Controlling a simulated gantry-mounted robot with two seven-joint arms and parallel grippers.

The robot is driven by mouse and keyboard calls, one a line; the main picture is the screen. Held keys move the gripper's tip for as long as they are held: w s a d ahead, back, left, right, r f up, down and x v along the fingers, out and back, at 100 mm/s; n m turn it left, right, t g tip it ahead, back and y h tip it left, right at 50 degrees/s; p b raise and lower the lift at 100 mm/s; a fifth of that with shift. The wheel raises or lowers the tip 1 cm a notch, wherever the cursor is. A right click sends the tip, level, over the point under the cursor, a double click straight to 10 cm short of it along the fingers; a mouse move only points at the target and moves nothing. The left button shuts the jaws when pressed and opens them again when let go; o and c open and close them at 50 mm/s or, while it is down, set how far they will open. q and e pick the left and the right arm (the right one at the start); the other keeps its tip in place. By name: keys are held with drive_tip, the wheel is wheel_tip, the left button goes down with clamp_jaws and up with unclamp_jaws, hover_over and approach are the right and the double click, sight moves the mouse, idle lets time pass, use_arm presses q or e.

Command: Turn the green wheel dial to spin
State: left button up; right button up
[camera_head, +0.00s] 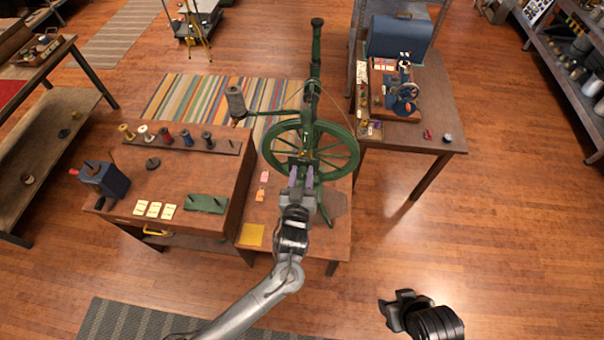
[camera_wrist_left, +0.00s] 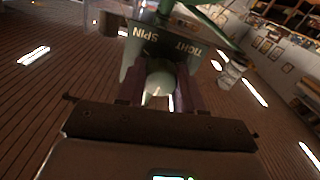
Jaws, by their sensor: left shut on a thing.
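The green spinning wheel (camera_head: 313,125) stands on a wooden table in the head view. My left gripper (camera_head: 301,172) is at its near side, just below the big wheel. In the left wrist view a pale green rounded dial (camera_wrist_left: 160,76) sits between the two dark fingers of my left gripper (camera_wrist_left: 160,92), which is shut on it. Behind it a green plate (camera_wrist_left: 160,42) carries the words SPIN and TIGHT, upside down in this view. In the head view the gripper hides the dial.
A workbench (camera_head: 128,190) with a row of spools (camera_head: 185,138) and a blue hand-cranked box (camera_head: 104,180) stands to the left. A table (camera_head: 435,130) with a sewing machine (camera_head: 402,92) stands at the right.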

use_arm(q)
drive_tip(key=m+p, duration=0.1)
drive_tip(key=m, duration=0.4)
drive_tip(key=shift+r+m+p, duration=0.1)
drive_tip(key=shift+m+p, duration=0.25)
drive_tip(key=shift+m, duration=0.05)
drive_tip(key=m, duration=0.4)
drive_tip(key=shift+m+p, duration=0.3)
drive_tip(key=shift+p, duration=0.1)
drive_tip(key=m, duration=0.3)
drive_tip(key=shift+m, duration=0.3)
drive_tip(key=m, duration=0.3)
drive_tip(key=shift+d+m, duration=0.1)
drive_tip(key=shift+m, duration=0.2)
drive_tip(key=shift+f+m, duration=0.15)
drive_tip(key=shift+m, duration=1.15)
drive_tip(key=shift+f+m, duration=0.1)
drive_tip(key=shift+m, duration=1.2)
drive_tip(key=o, duration=1)
drive_tip(key=shift+o, duration=0.2)
